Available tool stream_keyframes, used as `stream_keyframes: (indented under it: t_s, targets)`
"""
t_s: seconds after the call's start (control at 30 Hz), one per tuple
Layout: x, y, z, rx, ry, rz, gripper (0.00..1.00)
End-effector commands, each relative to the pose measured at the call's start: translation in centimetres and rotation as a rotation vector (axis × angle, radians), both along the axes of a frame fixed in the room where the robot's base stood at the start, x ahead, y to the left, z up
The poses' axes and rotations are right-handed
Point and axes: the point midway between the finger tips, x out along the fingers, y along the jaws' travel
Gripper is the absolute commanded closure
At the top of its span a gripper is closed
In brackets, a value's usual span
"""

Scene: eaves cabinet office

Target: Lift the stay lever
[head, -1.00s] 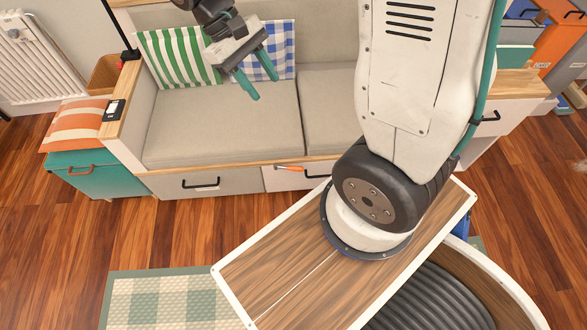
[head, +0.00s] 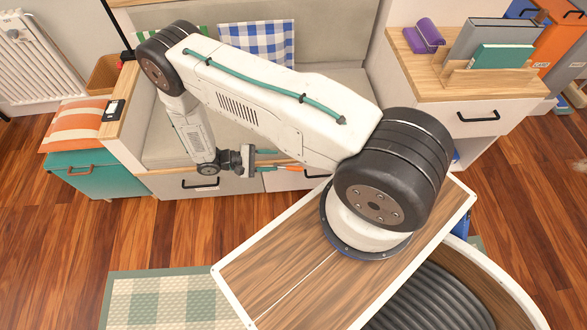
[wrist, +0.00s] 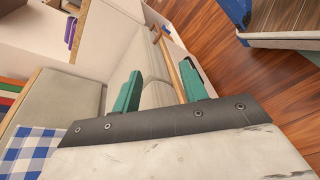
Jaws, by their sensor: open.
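A small orange bar (head: 288,168), which looks like the stay lever, lies along the front edge of the sofa bench, above the drawer fronts. My gripper (head: 268,161) is at the bench front, just left of the orange bar, with its teal fingers pointing right toward it. The fingers also show in the wrist view (wrist: 158,88), spread apart with nothing held between them. I cannot tell whether a finger touches the bar.
The sofa bench (head: 335,95) has a grey drawer with a black handle (head: 200,184). A teal box with an orange striped cushion (head: 75,128) stands at the left. A desk with files (head: 455,77) stands at the right. Wood floor (head: 170,235) in front is clear.

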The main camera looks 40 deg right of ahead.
Motion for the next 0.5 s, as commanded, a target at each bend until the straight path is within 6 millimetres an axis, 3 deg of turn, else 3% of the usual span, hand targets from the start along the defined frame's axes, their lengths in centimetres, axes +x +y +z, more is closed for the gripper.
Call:
stream_keyframes:
  t_s: [0.03,0.1,0.3,0.4,0.5]
  targets:
    - [-1.0,-0.5,-2.9,-0.035,-0.001,0.033,0.57]
    - [-2.0,-1.3,-6.4,-0.085,-0.027,0.081,0.57]
    - [-3.8,-3.5,-14.8,-0.202,-0.179,0.226,0.57]
    - [-2.6,-4.0,-17.6,-0.248,-0.331,0.292,0.57]
    - [-0.2,-3.8,-18.1,-0.281,-0.497,0.325,0.57]
